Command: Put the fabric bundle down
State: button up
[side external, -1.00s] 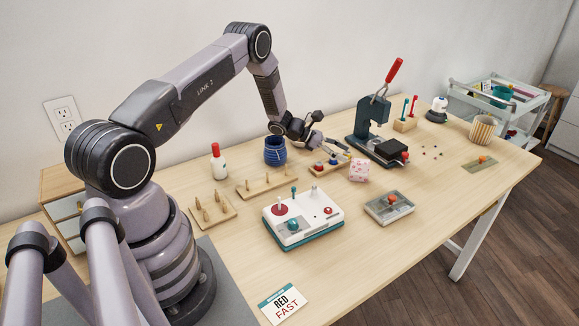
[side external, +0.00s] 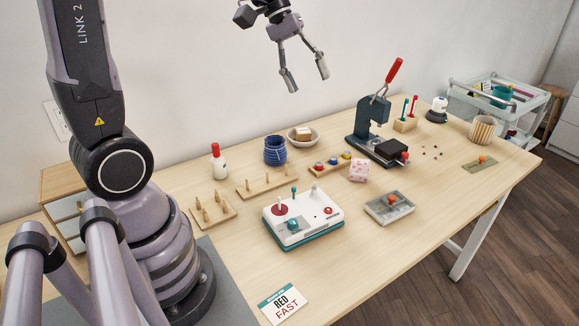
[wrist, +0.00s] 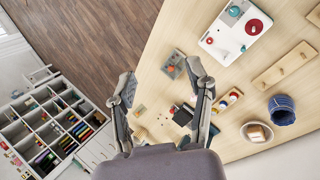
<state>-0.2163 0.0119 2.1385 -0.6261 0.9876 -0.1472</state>
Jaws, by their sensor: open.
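The fabric bundle, as I take it, is the small pink-and-white patterned block (side external: 359,171). It rests on the table (side external: 375,262), at the right end of the wooden strip with coloured knobs and in front of the dark press. My gripper (side external: 307,79) is open and empty, high above the table and up to the left of the bundle in the side view. In the wrist view my gripper's (wrist: 162,84) fingers are spread wide with nothing between them.
The press (side external: 370,135) with its red lever stands behind the bundle. The knob strip (side external: 325,166), a bowl (side external: 309,141) holding a tan block, a blue pot (side external: 275,153), a white control box (side external: 296,224) and a grey tray (side external: 383,212) stand around. The front right table is clear.

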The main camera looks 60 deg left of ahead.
jog(key=s+a+r+m+t+y, duration=0.1)
jog(key=s+m, duration=0.3)
jog(key=s, duration=0.4)
jog(key=s+a+r+m+t+y, duration=0.1)
jog(key=s+m+y, duration=0.3)
jog(key=s, duration=0.4)
jog(key=shift+s+a+r+t+y, duration=0.35)
jog(key=shift+r+t, duration=0.15)
jog(key=shift+t, duration=0.1)
